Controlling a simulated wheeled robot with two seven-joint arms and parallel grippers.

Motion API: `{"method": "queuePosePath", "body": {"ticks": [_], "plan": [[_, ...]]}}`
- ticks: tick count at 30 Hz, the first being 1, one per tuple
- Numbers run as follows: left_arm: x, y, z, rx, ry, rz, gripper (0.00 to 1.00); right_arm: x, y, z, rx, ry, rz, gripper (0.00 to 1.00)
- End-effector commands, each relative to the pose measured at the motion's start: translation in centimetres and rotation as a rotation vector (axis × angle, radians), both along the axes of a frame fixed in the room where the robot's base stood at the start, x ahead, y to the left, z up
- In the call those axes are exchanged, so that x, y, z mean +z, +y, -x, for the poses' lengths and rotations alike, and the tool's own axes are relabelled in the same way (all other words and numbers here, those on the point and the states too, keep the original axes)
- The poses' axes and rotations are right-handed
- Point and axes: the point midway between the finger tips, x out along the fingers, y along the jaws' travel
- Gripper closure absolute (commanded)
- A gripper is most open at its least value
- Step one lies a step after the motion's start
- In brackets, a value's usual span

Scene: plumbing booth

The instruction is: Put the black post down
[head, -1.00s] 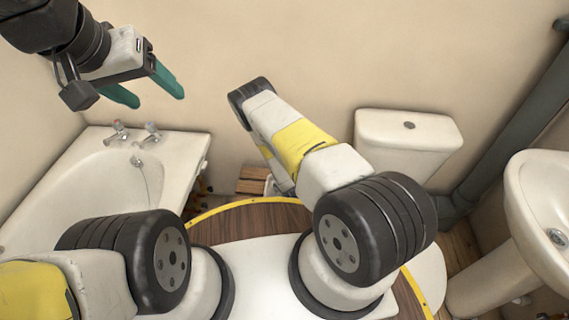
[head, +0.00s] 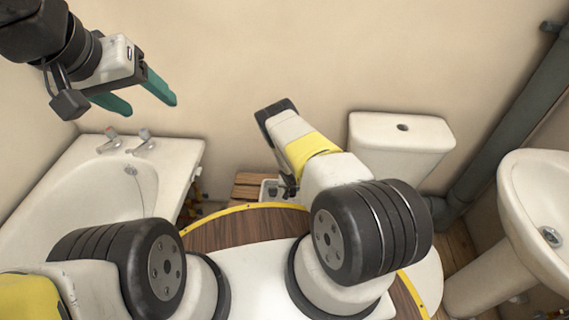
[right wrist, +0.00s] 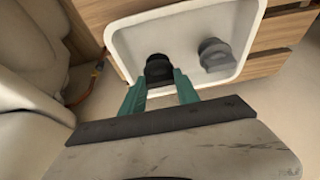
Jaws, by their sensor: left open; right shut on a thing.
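The black post (right wrist: 159,70) shows in the right wrist view between the teal fingers of my right gripper (right wrist: 158,87), which is shut on it. The post is over a white tray (right wrist: 130,48); I cannot tell whether it touches the tray floor. In the head view the tray (head: 267,190) is partly visible behind my right arm, and the post is not distinguishable there. My left gripper (head: 151,104) is open and empty, raised high above the bathtub at the upper left.
A grey fitting (right wrist: 215,54) is in the tray, right of the post. The tray is on a slatted wooden surface (right wrist: 275,32). A bathtub (head: 100,190) is left, a toilet cistern (head: 400,135) and basin (head: 545,190) right. A round wooden top (head: 235,228) is near my base.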

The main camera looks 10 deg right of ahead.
Motion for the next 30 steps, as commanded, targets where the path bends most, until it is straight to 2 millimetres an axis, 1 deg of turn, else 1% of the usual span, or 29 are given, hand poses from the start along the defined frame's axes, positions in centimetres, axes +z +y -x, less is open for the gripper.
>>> {"method": "queuePosePath", "body": {"ticks": [1,8,12,13,15,16,25,30], "plan": [[0.0,0.0,0.0,0.000,0.000,0.000,0.34,-0.3,0.0,0.0,0.001,0.000,0.000,1.00],[0.0,0.0,0.0,0.000,0.000,0.000,0.34,-0.3,0.0,0.0,0.000,0.000,0.000,1.00],[0.0,0.0,0.0,0.000,0.000,0.000,0.34,-0.6,0.0,0.0,0.000,0.000,0.000,1.00],[0.0,0.0,0.0,0.000,0.000,0.000,0.34,-0.6,0.0,0.0,0.000,0.000,0.000,0.59],[0.0,0.0,0.0,0.000,0.000,0.000,0.34,-0.6,0.0,0.0,0.000,0.000,0.000,0.45],[0.0,0.0,0.0,0.000,0.000,0.000,0.34,-0.6,0.0,0.0,0.000,0.000,0.000,0.41],[0.0,0.0,0.0,0.000,0.000,0.000,0.34,-0.5,0.0,0.0,0.000,0.000,0.000,0.41],[0.0,0.0,0.0,0.000,0.000,0.000,0.34,0.6,0.2,0.2,0.001,-0.001,0.000,0.41]]}}
